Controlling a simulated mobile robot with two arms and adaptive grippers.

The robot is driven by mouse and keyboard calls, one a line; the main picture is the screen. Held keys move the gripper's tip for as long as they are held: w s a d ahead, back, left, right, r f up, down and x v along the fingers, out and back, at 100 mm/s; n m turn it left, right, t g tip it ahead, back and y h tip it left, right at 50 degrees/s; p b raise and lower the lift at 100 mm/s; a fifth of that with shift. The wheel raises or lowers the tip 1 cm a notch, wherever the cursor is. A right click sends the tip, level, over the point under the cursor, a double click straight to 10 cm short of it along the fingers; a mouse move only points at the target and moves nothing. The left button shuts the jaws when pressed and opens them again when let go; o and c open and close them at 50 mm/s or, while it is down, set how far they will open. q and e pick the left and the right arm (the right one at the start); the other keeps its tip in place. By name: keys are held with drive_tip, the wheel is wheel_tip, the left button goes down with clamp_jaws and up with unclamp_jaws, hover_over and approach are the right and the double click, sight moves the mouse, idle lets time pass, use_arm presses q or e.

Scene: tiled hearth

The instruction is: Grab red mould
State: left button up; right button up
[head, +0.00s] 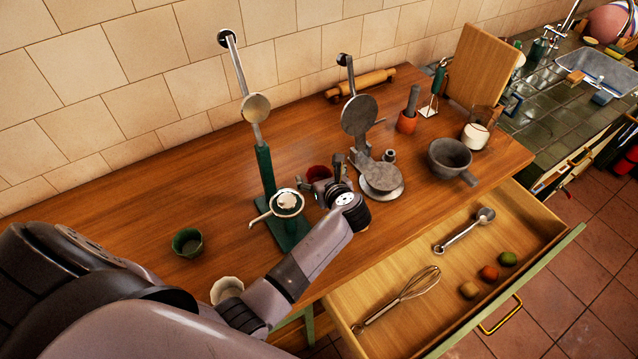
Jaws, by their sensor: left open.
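The red mould (316,174) is a small dark red cup on the wooden counter in the head view. It sits between the green-based press and the grey metal press, and my left gripper partly hides it. My left gripper (331,176) is open, right beside the mould on its near right side. I cannot tell whether the fingers touch the mould. My right gripper is out of view.
The green-based press (265,180) stands left of the gripper, the grey metal press (359,118) close on its right. A green cup (187,242) stands at left. A grey bowl (449,157) stands at right. An open drawer (548,221) juts out in front, holding a whisk (402,294).

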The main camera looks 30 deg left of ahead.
use_arm(q)
drive_tip(key=shift+c, duration=0.5)
drive_tip(key=c, duration=1.1)
drive_tip(key=shift+r, duration=0.15)
